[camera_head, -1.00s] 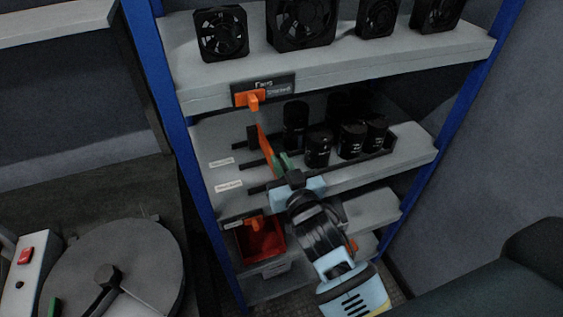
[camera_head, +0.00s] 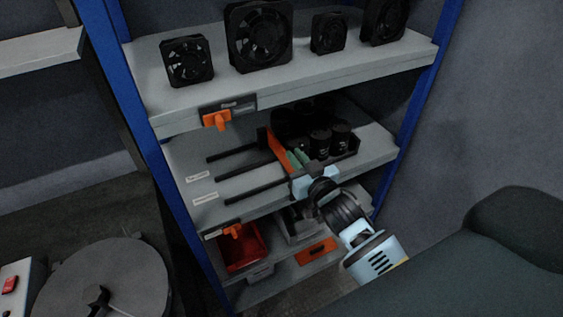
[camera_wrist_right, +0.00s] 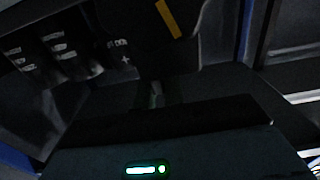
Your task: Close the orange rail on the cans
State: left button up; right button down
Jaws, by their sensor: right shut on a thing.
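The orange rail (camera_head: 276,148) stands on dark rods (camera_head: 232,170) on the middle shelf, left of the black cans (camera_head: 320,142). The cans stand in a dark tray. My right gripper (camera_head: 299,159) is shut on the rail near its front end, and its fingers partly hide the rail and the nearest cans. I cannot tell whether the rail touches the cans. In the right wrist view several cans (camera_wrist_right: 62,50) show dimly at the left; the grip itself is too dark to make out. My left gripper is not in view.
Fans (camera_head: 258,36) stand on the top shelf (camera_head: 290,75), above the rail. A red bin (camera_head: 242,250) and a grey bin (camera_head: 297,228) sit on the lower shelf. A blue post (camera_head: 425,90) stands right of the cans. A round dark disc (camera_head: 95,280) is at lower left.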

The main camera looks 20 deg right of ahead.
jog(key=shift+d, duration=0.15)
jog(key=c, duration=1.7)
grip_release()
jog(key=shift+o, duration=1.1)
jog(key=s, duration=0.6)
jog(key=shift+s+f, duration=0.1)
jog(key=shift+f, duration=0.05)
jog(key=shift+s+d, duration=0.1)
jog(key=shift+s, duration=0.65)
